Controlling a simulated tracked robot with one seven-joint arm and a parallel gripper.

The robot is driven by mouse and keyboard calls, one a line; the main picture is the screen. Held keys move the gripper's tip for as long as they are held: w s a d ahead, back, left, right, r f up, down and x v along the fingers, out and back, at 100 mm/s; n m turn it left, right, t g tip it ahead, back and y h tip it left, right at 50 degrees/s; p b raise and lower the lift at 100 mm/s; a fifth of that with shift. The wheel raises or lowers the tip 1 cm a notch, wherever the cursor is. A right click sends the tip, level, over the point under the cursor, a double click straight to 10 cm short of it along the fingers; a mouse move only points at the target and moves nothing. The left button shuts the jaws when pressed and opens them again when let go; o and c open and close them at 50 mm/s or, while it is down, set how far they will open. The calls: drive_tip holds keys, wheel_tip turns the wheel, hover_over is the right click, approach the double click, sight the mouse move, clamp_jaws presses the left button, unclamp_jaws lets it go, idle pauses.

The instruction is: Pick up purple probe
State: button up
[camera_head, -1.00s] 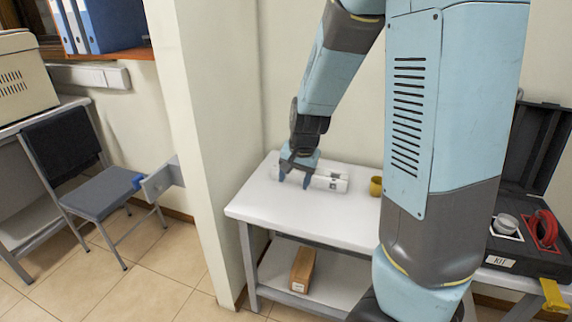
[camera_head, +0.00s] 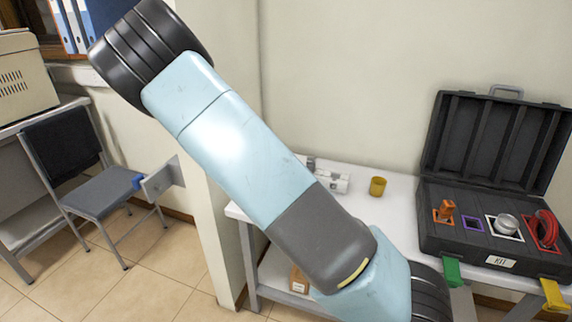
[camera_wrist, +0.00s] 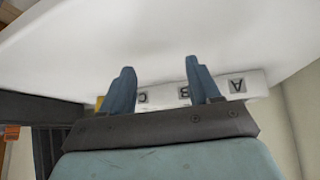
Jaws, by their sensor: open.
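I cannot make out a purple probe in either current view. In the head view, the open black case (camera_head: 432,226) on the right has a purple-edged slot (camera_head: 473,224) that looks empty. My gripper (camera_wrist: 160,66) shows in the wrist view, with its two blue-grey fingers apart and nothing visible between them. A white holder (camera_wrist: 258,84) with labels A, B and C lies behind the fingers. In the head view, this white holder (camera_head: 337,182) is partly hidden by my arm, and my gripper is out of sight.
The case also holds an orange item (camera_head: 446,209), a round grey item (camera_head: 508,223) and a red coil (camera_head: 546,228). A yellow cup (camera_head: 377,187) stands on the white table (camera_head: 398,200). A chair (camera_head: 92,187) stands at left. A wall edge is beside the table.

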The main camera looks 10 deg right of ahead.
drive_tip(key=shift+w+d+f+t+h, duration=0.1)
drive_tip(key=shift+w+t+h, duration=0.15)
drive_tip(key=shift+w, duration=0.15)
drive_tip(key=shift+w+d+f+t+h, duration=0.1)
drive_tip(key=shift+w+t+h, duration=0.15)
drive_tip(key=shift+w, duration=0.1)
drive_tip(key=w+t, duration=0.1)
drive_tip(key=w+a+r+t+h, duration=0.1)
drive_tip(key=w, duration=0.1)
drive_tip(key=w+r+t+h, duration=0.1)
drive_tip(key=t, duration=0.1)
drive_tip(key=shift+w+a+r+n, duration=0.2)
drive_tip(key=shift+a+r+n, duration=0.1)
drive_tip(key=shift+n, duration=0.1)
drive_tip(key=w+a+r+n+t, duration=0.1)
drive_tip(key=w+a+r+t, duration=0.2)
drive_tip(key=a+r+t, duration=0.15)
drive_tip(key=shift+g, duration=0.25)
drive_tip(key=shift+r+x, duration=0.15)
drive_tip(key=shift+x, duration=3.3)
drive_tip(key=shift+r+x, duration=0.15)
drive_tip(key=shift+x, duration=3.25)
drive_tip(key=shift+c, duration=0.3)
drive_tip(key=shift+w, duration=0.1)
drive_tip(key=c, duration=1)
drive_tip(key=shift+r, duration=0.1)
drive_tip(key=shift+c, duration=0.2)
